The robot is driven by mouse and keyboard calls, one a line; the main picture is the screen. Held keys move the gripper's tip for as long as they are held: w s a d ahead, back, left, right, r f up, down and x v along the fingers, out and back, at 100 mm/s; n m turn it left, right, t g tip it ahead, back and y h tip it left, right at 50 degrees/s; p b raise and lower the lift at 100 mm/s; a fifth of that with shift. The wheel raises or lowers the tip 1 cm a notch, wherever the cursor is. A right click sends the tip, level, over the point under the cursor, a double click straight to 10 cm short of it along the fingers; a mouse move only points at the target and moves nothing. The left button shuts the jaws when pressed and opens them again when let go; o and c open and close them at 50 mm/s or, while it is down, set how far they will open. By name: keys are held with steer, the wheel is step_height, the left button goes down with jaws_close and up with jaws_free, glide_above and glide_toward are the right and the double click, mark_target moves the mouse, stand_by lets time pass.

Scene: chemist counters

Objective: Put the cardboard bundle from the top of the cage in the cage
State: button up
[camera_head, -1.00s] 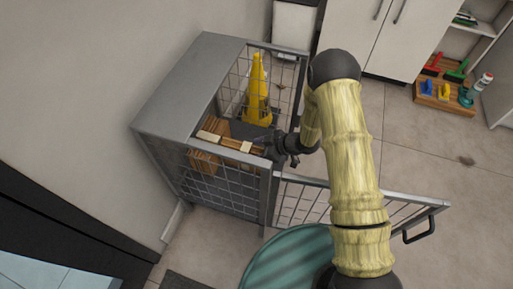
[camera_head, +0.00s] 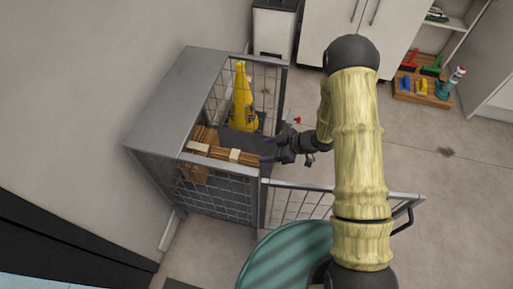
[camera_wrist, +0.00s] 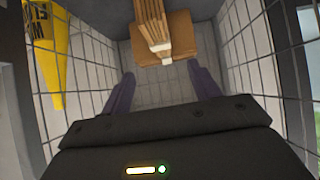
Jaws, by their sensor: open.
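The cardboard bundle (camera_head: 222,153) is a stack of brown strips with pale bands. It lies inside the cage (camera_head: 180,88), near the front mesh, and also shows in the wrist view (camera_wrist: 152,25). A brown cardboard piece (camera_wrist: 178,42) is beside or under it. My gripper (camera_head: 272,150) is at the cage's open right side, with its fingers pointing inward. In the wrist view its fingers (camera_wrist: 162,90) are apart, with nothing between them. The bundle is ahead of the fingertips, apart from them.
The cage door (camera_head: 305,205) is swung open to the right, below my arm. A round teal top (camera_head: 285,258) is at the front. A wooden tray of brushes (camera_head: 422,92) lies at the back right.

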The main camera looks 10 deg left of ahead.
steer(key=shift+v, duration=0.8)
steer(key=shift+w+f, duration=0.1)
steer(key=shift+w, duration=0.1)
steer(key=shift+s, duration=0.1)
